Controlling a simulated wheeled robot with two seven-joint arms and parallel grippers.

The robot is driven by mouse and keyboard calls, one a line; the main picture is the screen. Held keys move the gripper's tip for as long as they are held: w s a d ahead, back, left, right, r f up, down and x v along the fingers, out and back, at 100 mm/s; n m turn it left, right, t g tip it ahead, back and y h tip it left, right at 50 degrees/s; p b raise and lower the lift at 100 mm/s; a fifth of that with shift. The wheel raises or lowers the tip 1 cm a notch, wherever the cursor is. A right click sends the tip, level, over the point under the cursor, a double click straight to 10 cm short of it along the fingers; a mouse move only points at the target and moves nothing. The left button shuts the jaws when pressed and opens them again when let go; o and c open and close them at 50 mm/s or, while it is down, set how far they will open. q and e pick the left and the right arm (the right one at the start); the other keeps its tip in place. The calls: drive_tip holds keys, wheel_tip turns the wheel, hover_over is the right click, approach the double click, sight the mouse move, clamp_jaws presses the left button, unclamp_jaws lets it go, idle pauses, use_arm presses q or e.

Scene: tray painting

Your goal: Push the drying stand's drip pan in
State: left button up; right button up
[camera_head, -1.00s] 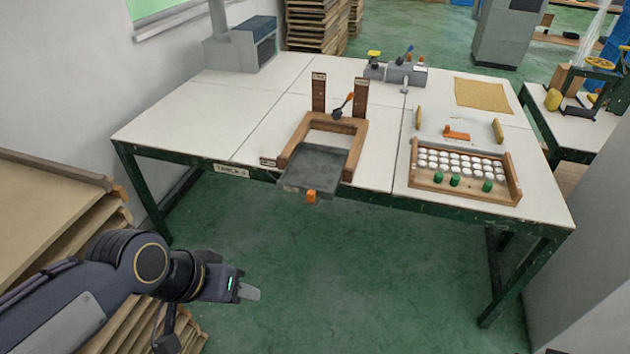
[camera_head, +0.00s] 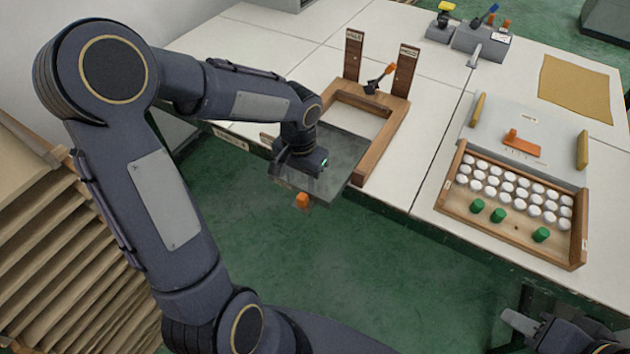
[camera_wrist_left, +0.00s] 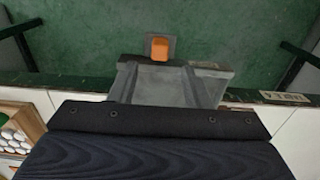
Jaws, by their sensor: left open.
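The drip pan (camera_head: 345,158) is a dark grey tray that sticks out of the front of the wooden drying stand (camera_head: 391,132), past the table edge. Its orange knob (camera_head: 302,200) is at the outer end; the knob also shows in the left wrist view (camera_wrist_left: 160,48), beyond the pan (camera_wrist_left: 170,86). My left gripper (camera_head: 312,181) is over the outer part of the pan, pointing down and open; whether it touches the pan I cannot tell. The gripper body hides part of the pan. My right gripper (camera_head: 518,322) is at the lower right, its jaws unclear.
A wooden tray (camera_head: 447,190) with white and green pegs stands at the right of the white table. Two upright posts (camera_head: 403,68) rise behind the stand. Stacked boards (camera_head: 75,270) stand at the left. Green floor lies open before the table edge.

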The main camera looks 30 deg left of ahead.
sight(302, 196)
use_arm(q)
wheel_tip(302, 196, down, 8)
drive_tip(key=shift+r, duration=0.15)
drive_tip(key=shift+s, duration=0.1)
drive_tip(key=shift+c, duration=0.3)
clamp_jaws()
